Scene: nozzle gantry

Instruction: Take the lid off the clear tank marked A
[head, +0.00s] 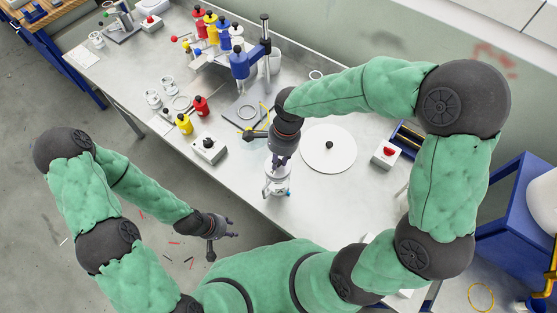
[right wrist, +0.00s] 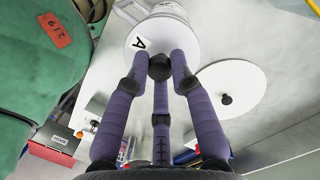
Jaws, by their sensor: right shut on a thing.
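My right gripper (head: 281,160) points down over a small clear tank (head: 277,187) near the table's front edge. In the right wrist view its fingers (right wrist: 160,62) are shut on the black knob of a round white lid (right wrist: 185,30), which carries a label reading A. The tank (right wrist: 158,8) shows partly behind the lid; whether the lid touches its rim I cannot tell. My left gripper (head: 222,235) is empty and away from the table, its fingers spread.
A large white disc (head: 329,160) with a black knob lies right of the tank. A red-button box (head: 386,153) stands further right, another box (head: 209,149) to the left. A blue-columned stand (head: 240,68) and several coloured bottles (head: 201,106) are behind.

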